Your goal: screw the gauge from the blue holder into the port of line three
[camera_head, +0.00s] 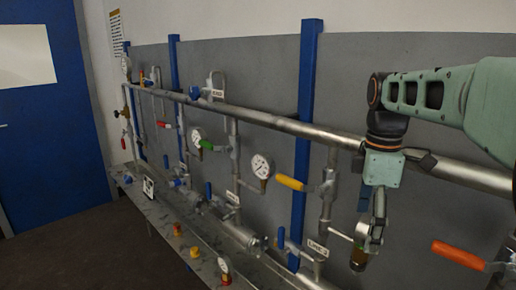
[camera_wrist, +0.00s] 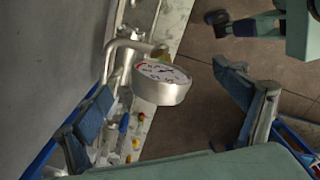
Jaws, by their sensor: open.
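A gauge with a white dial and silver case (camera_wrist: 162,82) sits between the spread blue-padded fingers of my gripper (camera_wrist: 163,84) in the wrist view. Both fingers are apart from its case. It stands close to a bent pipe (camera_wrist: 128,45); the joint behind the dial is hidden, so I cannot tell how it is seated. In the head view my gripper (camera_head: 372,222) points down beside a short side pipe (camera_head: 341,235) with a brownish fitting (camera_head: 359,259) at its end. A nearby line label (camera_head: 318,247) is too small to read surely. I cannot make out the blue holder.
A long pipe (camera_head: 270,120) runs along the wall between blue posts (camera_head: 306,100). An orange handle (camera_head: 458,255) sticks out right of my gripper, a yellow one (camera_head: 291,183) to the left.

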